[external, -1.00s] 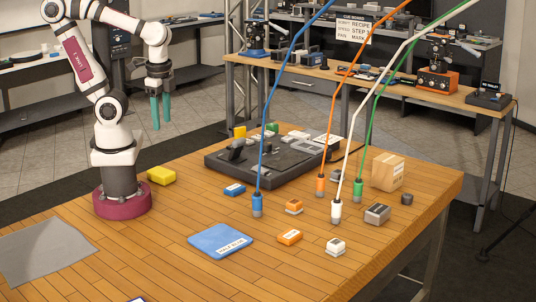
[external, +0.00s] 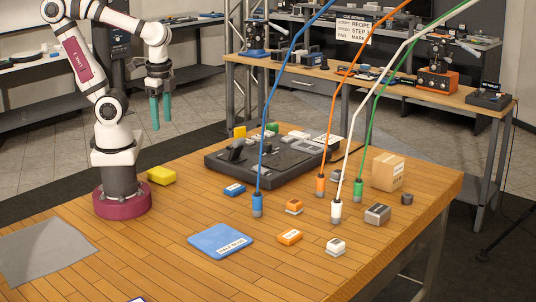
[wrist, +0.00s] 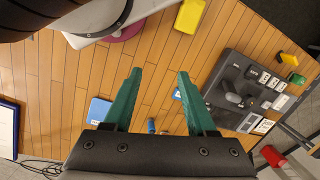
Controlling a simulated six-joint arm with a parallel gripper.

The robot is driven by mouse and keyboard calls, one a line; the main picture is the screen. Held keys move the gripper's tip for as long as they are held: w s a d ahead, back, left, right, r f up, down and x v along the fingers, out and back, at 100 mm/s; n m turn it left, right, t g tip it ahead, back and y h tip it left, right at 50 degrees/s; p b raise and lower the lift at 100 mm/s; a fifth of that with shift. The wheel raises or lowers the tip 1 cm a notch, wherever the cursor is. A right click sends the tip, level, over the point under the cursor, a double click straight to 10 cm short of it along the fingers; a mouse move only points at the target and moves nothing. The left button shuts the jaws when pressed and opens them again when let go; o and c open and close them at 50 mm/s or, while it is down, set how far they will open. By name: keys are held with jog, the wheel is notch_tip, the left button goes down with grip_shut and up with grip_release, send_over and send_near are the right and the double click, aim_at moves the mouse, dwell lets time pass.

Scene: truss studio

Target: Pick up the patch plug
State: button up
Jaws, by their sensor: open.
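Several plugs hang on cables over the wooden table: a blue plug (external: 257,205), an orange plug (external: 320,186), a white plug (external: 336,211) and a green plug (external: 357,192). I cannot tell from the pictures which one the task means. Whether their tips touch the table is unclear. My gripper (external: 161,122) is open and empty, high up beyond the table's back left, well away from all the plugs. The wrist view shows its two teal fingers (wrist: 160,75) spread apart with nothing between them. A small blue end, likely the blue plug (wrist: 151,125), shows low between the fingers.
A dark console (external: 265,162) sits at the table's back. A blue pad (external: 220,241), yellow block (external: 161,176), orange block (external: 289,237), grey block (external: 377,214) and cardboard box (external: 388,172) lie around the plugs. The cables run upward out of view. The front table area is mostly clear.

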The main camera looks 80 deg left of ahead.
jog(key=shift+o, duration=0.4)
jog(key=m+h, duration=0.2)
jog(key=m, duration=0.9)
send_over(257, 195)
notch_tip(257, 195, down, 5)
notch_tip(257, 195, down, 15)
jog(key=shift+f, duration=0.2)
grip_shut()
